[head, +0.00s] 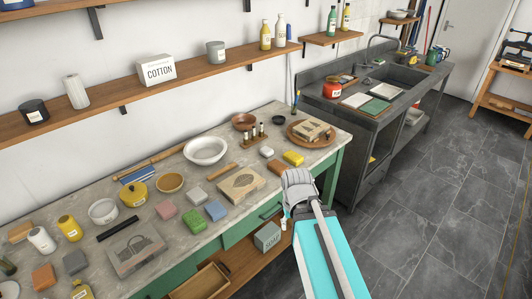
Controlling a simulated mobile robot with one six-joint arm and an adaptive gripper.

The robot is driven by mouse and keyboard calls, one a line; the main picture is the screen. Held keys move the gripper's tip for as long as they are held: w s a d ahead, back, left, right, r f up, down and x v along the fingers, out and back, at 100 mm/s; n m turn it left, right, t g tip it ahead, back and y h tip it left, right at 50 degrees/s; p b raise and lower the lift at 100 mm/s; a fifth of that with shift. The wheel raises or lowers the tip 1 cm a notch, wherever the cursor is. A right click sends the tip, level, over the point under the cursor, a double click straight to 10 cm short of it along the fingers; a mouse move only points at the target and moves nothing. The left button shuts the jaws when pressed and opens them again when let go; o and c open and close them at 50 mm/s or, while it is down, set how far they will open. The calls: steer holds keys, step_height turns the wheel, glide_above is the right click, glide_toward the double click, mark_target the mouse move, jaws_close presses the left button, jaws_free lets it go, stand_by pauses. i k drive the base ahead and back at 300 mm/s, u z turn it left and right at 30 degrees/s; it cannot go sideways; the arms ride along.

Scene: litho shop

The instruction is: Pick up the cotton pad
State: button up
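I cannot tell for certain which item is the cotton pad. A small white rounded block (266,152), which may be it, lies on the stone worktop near the right end. A white box labelled COTTON (156,71) stands on the wall shelf. My arm reaches up from the bottom of the head view to the worktop's front edge. A small part of my gripper (284,217) seems to show below the grey wrist, in front of the green table; its fingers are mostly hidden. The white block is beyond it, up and left, apart from it.
The worktop (222,172) is crowded: a yellow sponge (293,158), white bowl (205,150), wooden tray (312,131), coloured blocks and a printed stone (241,184). A box labelled SOAP (267,237) sits on the lower shelf. The tiled floor (420,220) at right is clear.

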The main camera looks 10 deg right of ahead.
mark_target(265, 151)
steer(key=u, duration=0.05)
steer(key=i, duration=0.9)
steer(key=z, duration=0.05)
